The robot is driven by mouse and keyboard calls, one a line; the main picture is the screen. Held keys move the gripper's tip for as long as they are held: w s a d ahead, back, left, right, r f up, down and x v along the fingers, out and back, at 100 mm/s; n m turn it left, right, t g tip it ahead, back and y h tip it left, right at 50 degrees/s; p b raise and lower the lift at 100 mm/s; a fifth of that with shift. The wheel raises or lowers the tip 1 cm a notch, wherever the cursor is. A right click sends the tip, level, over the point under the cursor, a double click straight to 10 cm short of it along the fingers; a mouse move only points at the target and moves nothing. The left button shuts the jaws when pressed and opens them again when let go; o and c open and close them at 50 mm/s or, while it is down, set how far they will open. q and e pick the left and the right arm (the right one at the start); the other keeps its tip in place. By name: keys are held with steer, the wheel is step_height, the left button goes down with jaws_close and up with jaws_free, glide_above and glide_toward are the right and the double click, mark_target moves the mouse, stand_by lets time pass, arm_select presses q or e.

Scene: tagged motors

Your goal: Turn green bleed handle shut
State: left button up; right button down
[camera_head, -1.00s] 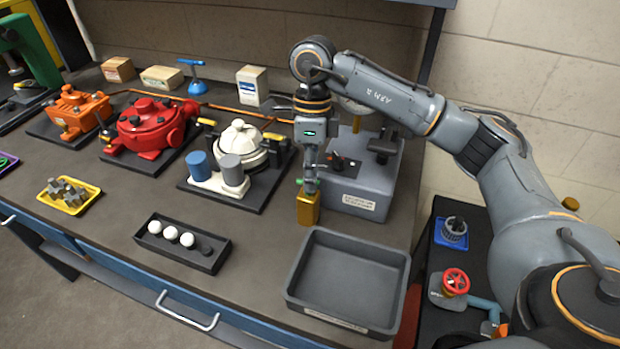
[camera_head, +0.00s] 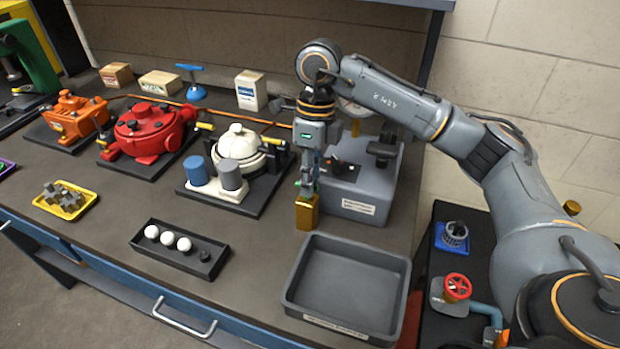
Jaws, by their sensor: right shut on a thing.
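The right gripper (camera_head: 306,186) points down at the front left of a grey bench unit (camera_head: 368,190). It is shut on the small green bleed handle (camera_head: 299,183), of which only a bit of green shows beside the fingers. A brass-coloured block (camera_head: 307,212) sits directly below the fingertips, at the unit's front left corner. The gripper hides most of the handle, so its exact angle cannot be told. A round gauge (camera_head: 354,108) stands at the back of the unit, partly behind the arm. My left gripper is not in view.
A grey empty tray (camera_head: 346,285) lies in front of the unit. A black tray (camera_head: 180,247) with white balls is to its left. A white motor (camera_head: 240,150) with blue and grey cylinders stands left of the gripper. A red valve wheel (camera_head: 457,287) is at the right.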

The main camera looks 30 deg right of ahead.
steer(key=c, duration=1.4)
jaws_free()
steer(key=r, duration=0.4)
steer(key=w+d+r, duration=0.1)
steer(key=r, duration=0.6)
steer(key=shift+w+d+r, duration=0.25)
steer(key=shift+d+r, duration=0.1)
steer(key=shift+r, duration=0.05)
